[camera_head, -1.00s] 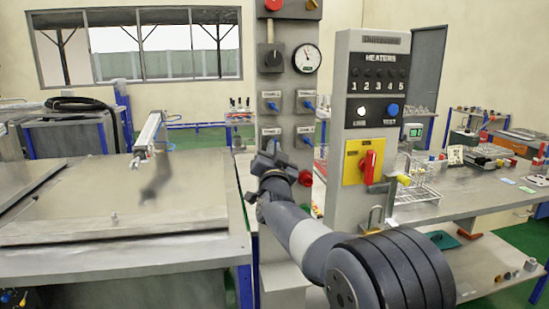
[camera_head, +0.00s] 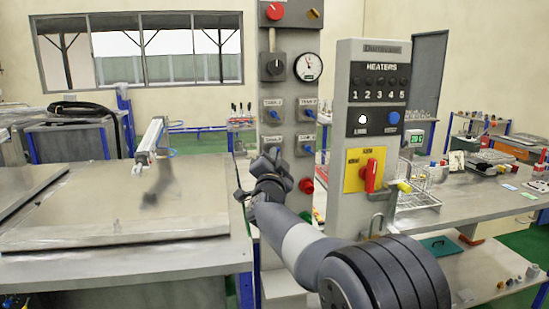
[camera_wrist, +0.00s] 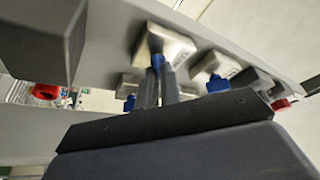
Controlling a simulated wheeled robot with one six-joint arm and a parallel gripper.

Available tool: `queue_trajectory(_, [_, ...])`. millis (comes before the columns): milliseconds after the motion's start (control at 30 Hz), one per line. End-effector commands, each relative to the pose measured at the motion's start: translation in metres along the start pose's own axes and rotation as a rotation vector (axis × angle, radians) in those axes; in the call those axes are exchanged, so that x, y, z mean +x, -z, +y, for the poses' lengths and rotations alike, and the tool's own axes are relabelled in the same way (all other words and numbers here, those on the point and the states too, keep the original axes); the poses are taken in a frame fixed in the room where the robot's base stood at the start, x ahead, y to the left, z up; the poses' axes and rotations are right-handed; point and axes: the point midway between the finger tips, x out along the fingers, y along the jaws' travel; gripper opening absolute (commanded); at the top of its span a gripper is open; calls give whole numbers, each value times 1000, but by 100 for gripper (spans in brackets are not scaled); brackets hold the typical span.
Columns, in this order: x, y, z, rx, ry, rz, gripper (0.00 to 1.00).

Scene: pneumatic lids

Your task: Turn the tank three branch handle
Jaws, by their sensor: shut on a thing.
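The tank control panel (camera_head: 287,88) is a grey column with several labelled plates, each carrying a blue handle. The lower-left plate (camera_head: 266,140) appears to be the tank three one; its label is too small to read surely. My gripper (camera_head: 274,154) is at this plate and covers most of its handle. In the wrist view, the two dark fingers of my gripper (camera_wrist: 158,80) are closed on a blue handle (camera_wrist: 157,61) in front of a metal plate (camera_wrist: 165,42). Other blue handles (camera_wrist: 217,84) show beside it, apart from my fingers.
A heaters box (camera_head: 375,120) with a red switch (camera_head: 370,175) on yellow stands right of my arm. A gauge (camera_head: 308,67), knobs and red button (camera_head: 306,185) are on the panel. A metal table with a flat lid (camera_head: 110,215) lies left.

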Motion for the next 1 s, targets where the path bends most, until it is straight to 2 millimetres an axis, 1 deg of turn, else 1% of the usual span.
queue_trajectory(100, [0,1,0,2,1,1,0])
queue_trajectory(133, [0,1,0,2,0,1,7])
queue_trajectory(300, [0,0,0,1,1,1,21])
queue_trajectory(400, [0,0,0,1,1,1,27])
queue_trajectory(633, [-1,0,0,0,1,1,27])
queue_trajectory(733, [-6,0,0,0,1,0,27])
queue_trajectory(867, [-23,-1,0,1,2,-1,27])
queue_trajectory(1000, [-49,-2,1,1,2,0,27])
